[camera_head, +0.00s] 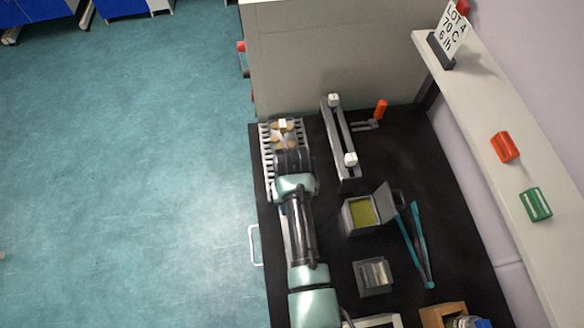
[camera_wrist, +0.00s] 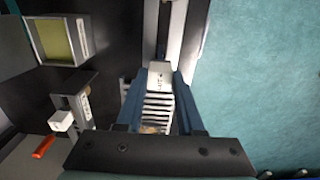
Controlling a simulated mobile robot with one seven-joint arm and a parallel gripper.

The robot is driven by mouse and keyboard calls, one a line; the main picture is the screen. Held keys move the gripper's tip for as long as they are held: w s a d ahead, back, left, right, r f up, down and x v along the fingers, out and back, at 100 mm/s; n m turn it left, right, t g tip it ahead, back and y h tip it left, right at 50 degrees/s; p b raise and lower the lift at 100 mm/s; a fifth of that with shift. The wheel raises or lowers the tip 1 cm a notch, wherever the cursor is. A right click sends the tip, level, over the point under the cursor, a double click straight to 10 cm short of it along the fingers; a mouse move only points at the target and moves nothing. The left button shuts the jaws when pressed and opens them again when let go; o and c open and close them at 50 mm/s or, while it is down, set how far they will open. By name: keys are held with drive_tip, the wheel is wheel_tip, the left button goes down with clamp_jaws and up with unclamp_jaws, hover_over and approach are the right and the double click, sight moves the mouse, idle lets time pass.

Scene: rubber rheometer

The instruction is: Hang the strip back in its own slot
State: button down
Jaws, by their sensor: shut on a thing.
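My gripper (camera_wrist: 158,82) points down over the slotted rack, its two blue fingers shut on the strip (camera_wrist: 159,75), of which a pale, marked top block shows between the fingertips. The rack (camera_wrist: 157,111) has a row of pale bars with dark slots and lies behind the strip in the wrist view. In the head view the rack (camera_head: 266,165) stands at the bench's left edge, and my wrist covers much of it. I cannot tell whether the strip's lower end is inside a slot, or which slot is its own.
Right of the rack stands a grey rail with white blocks (camera_head: 342,140). An open box with a yellow-green inside (camera_head: 363,211), teal tongs (camera_head: 416,245) and a small grey tray (camera_head: 374,277) lie farther along the black bench. A sign (camera_head: 453,27) stands on the wall shelf.

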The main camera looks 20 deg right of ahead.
drive_tip(key=shift+f+b, duration=0.75)
drive_tip(key=shift+f, duration=0.35)
drive_tip(key=shift+c, duration=2.3)
unclamp_jaws()
drive_tip(key=shift+r, duration=0.1)
wheel_tip(320, 180, up, 6)
drive_tip(key=p, duration=0.6)
